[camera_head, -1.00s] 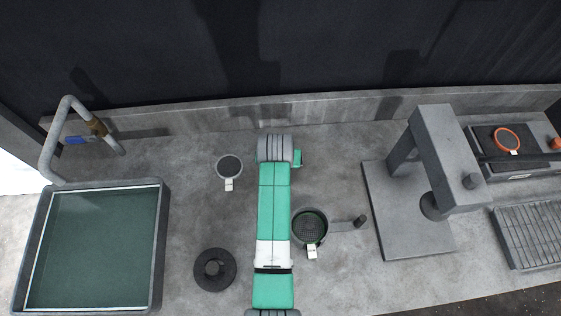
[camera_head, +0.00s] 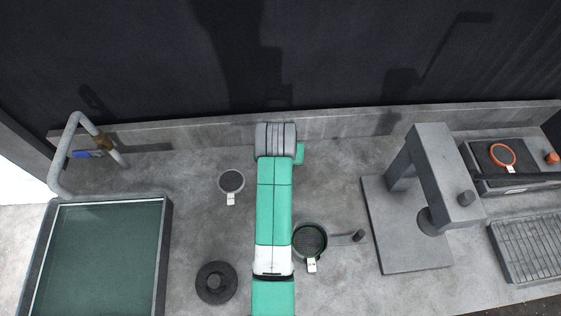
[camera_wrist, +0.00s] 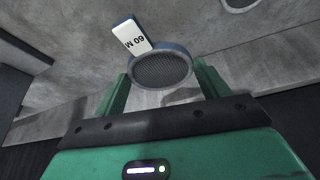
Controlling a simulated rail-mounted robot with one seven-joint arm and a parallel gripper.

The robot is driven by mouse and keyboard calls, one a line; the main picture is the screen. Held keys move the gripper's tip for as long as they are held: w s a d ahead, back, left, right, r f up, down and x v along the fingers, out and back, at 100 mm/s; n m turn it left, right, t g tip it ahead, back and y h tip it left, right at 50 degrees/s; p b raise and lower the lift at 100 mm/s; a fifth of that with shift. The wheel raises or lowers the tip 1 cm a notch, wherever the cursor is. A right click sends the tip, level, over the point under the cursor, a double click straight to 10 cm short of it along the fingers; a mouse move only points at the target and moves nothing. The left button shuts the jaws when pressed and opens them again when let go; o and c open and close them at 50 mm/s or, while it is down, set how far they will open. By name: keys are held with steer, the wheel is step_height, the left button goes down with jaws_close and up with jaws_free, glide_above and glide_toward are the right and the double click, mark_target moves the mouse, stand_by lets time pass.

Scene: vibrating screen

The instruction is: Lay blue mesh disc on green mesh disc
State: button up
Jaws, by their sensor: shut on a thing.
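The blue mesh disc (camera_wrist: 162,68), with a blue rim, grey mesh and a white tag reading "60 M", is between the two green fingers of my gripper (camera_wrist: 163,84) in the wrist view. My gripper is shut on it. In the head view my arm hides the blue disc, and only a small green part of the gripper shows beside the arm's far end. The green mesh disc (camera_head: 309,241) sits in a dark round pan with a side handle, right of my arm. A white tag shows at its front edge. The held disc is apart from it.
A pale-rimmed mesh disc (camera_head: 231,181) and a black ring-shaped part (camera_head: 216,283) lie left of my arm. A water basin (camera_head: 168,255) with a pipe is far left. A grey press-like stand (camera_head: 405,245) and an orange-rimmed disc (camera_head: 502,156) are right.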

stand_by(0.3)
steer(key=s+r+n, duration=0.1)
steer(key=s+r, duration=0.2)
steer(key=s, duration=1)
steer(key=w+r+p+v, duration=0.1)
steer(key=w+p+v, duration=0.1)
steer(key=p+v, duration=1.4)
steer(key=p, duration=0.9)
steer(key=shift+w+d, duration=0.35)
steer(key=shift+d, duration=0.05)
